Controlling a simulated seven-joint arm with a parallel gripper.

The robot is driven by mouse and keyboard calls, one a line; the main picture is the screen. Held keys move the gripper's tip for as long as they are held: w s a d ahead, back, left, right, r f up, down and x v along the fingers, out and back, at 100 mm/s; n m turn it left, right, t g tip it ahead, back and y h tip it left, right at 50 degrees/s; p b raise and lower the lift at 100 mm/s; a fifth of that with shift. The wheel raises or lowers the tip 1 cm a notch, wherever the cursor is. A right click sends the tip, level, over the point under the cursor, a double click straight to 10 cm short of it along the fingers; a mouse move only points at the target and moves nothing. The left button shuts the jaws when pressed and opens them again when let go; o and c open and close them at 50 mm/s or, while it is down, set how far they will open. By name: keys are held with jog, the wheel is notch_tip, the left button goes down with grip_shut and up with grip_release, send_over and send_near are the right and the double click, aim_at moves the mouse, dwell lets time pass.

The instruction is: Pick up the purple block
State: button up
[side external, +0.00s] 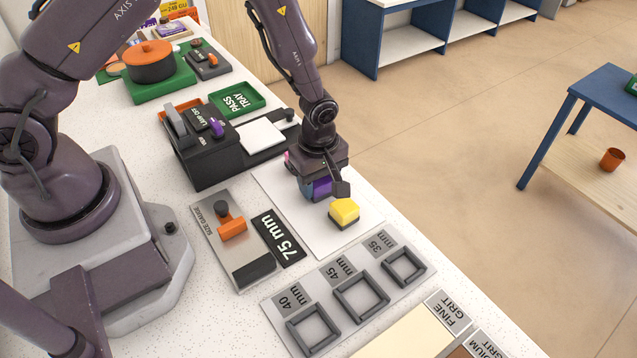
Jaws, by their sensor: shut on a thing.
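The purple block (322,187) is between the fingers of my gripper (324,188), over the white sheet (287,205) on the counter. My gripper points down and is shut on the block. The fingers and the gripper body hide part of the block. I cannot tell whether the block touches the sheet or is lifted off it. A yellow block (344,211) with a dark base sits on the sheet, just to the right and in front of my gripper.
A size gauge (233,240) and a 75 mm plate (278,238) lie left of the sheet. Square frames on a grey plate (385,301) lie in front.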

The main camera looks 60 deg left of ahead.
jog(key=shift+r, duration=0.15)
jog(key=shift+r, duration=0.25)
notch_tip(320, 180, up, 2)
jog(key=shift+r, duration=0.15)
jog(key=s+a+r, duration=0.1)
jog(key=s+r, duration=0.9)
jog(key=s, duration=0.4)
jog(key=shift+a, duration=0.35)
